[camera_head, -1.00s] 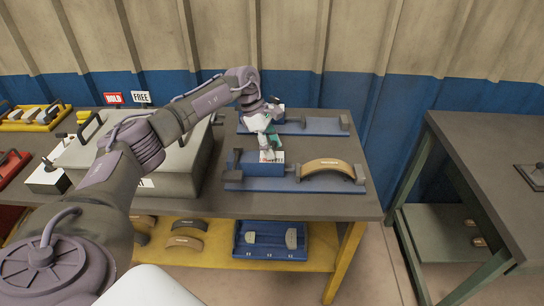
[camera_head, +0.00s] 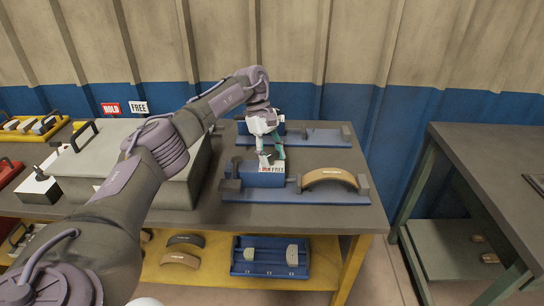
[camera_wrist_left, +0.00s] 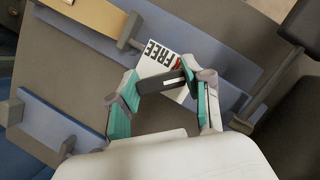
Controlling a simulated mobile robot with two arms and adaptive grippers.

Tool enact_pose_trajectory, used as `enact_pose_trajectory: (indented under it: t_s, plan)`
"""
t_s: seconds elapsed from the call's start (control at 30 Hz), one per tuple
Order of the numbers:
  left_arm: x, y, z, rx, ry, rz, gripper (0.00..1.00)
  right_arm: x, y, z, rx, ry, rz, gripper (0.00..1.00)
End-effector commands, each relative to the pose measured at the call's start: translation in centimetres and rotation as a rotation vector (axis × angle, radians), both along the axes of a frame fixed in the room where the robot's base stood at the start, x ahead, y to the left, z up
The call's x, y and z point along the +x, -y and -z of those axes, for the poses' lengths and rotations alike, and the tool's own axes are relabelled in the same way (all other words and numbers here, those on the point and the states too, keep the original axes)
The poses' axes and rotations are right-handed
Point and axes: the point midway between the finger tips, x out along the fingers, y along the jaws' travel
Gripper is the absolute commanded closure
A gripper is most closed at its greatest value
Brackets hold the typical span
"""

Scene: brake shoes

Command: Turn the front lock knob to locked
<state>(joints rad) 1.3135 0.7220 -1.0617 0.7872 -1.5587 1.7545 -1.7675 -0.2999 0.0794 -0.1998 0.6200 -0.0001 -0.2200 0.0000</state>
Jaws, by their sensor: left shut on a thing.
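The front fixture (camera_head: 295,196) is a blue base with a blue block on its left part and a tan curved brake shoe (camera_head: 328,178) on its right part. The block's top carries a red-and-white label with the word FREE (camera_head: 278,169). The label also shows in the left wrist view (camera_wrist_left: 157,56), its red part mostly hidden. My left gripper (camera_head: 267,157) is over this block. In the left wrist view its teal-sided fingers (camera_wrist_left: 165,83) are shut on the dark bar-shaped lock knob (camera_wrist_left: 160,84), across the label.
A second blue fixture (camera_head: 315,136) stands behind the front one. A large grey case (camera_head: 130,165) lies to the left. A blue tray (camera_head: 270,270) and loose shoes sit on the yellow shelf below. The table's right edge is close to the fixtures.

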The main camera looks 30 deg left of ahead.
Motion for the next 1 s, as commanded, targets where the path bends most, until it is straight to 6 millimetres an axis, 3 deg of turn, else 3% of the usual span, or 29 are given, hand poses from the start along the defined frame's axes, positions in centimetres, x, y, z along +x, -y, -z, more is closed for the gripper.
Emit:
enact_pose_trajectory:
  t_s: [0.3, 0.33, 0.5, 0.83, 1.0]
  plan:
    - [0.0, 0.0, -0.1, 0.001, 0.002, 0.004, 0.85, 0.0, 0.2, 0.0, -0.002, -0.001, -0.001, 0.30]
    - [0.0, 0.0, -0.1, 0.001, 0.002, 0.004, 0.49, 0.0, 0.2, 0.0, -0.002, -0.001, -0.001, 0.30]
    - [0.0, 0.0, -0.1, 0.001, 0.001, 0.003, 0.25, 0.0, 0.2, 0.0, -0.002, -0.001, -0.001, 0.30]
    - [0.0, -0.1, -0.2, 0.001, 0.002, 0.001, 0.25, -0.1, 0.2, 0.0, -0.002, -0.001, -0.001, 0.30]
    - [0.3, -0.8, -2.2, 0.000, 0.004, -0.001, 0.25, 0.0, 0.1, 0.0, -0.001, 0.000, -0.001, 0.30]
